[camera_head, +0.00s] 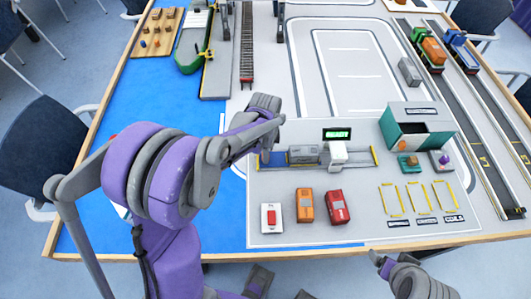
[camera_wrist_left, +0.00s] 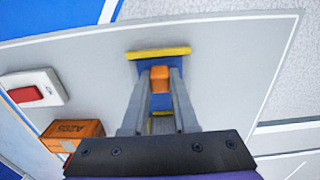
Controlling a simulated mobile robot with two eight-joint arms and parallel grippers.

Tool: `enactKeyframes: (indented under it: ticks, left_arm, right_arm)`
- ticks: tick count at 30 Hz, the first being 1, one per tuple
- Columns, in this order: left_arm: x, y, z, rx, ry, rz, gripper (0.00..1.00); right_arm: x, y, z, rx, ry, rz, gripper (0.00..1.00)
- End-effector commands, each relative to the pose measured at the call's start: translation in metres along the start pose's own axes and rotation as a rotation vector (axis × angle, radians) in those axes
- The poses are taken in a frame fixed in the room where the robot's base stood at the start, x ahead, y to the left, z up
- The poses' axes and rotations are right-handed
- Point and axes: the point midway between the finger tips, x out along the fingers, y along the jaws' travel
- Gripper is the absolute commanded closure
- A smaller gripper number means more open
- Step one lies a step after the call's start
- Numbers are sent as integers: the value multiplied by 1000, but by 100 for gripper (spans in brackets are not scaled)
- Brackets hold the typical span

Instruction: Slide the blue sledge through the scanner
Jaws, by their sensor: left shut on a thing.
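A grey container (camera_head: 303,154) is on the strip left of the scanner. Blue shows to its left (camera_head: 272,159); I cannot tell sledge from track there. My left gripper (camera_head: 274,117) is near the strip's left end. In the left wrist view its fingers (camera_wrist_left: 160,82) are shut on a small orange block (camera_wrist_left: 159,75) over blue, near a yellow bar (camera_wrist_left: 158,53). My right gripper (camera_head: 384,264) is low at right, partly shown.
A white switch box with a red button (camera_head: 270,217), an orange container (camera_head: 305,206) and a red one (camera_head: 337,207) stand in front of the strip. A green-walled bin (camera_head: 413,130) stands at right. Empty yellow-marked bays (camera_head: 419,198) lie at front right.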

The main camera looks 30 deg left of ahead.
Motion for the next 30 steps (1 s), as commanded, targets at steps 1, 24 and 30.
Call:
enactKeyframes:
  ticks: [1, 24, 30]
  left_arm:
    - [0, 0, 0, 0, 0, 0, 100]
    - [1, 0, -54, 7, 1, 0, 100]
    - [0, -1, -110, 6, 1, -1, 100]
  right_arm:
    - [0, 0, 0, 0, 0, 0, 14]
    - [5, 0, 4, 0, -2, 0, 14]
    - [8, 0, 6, 0, -4, 0, 14]
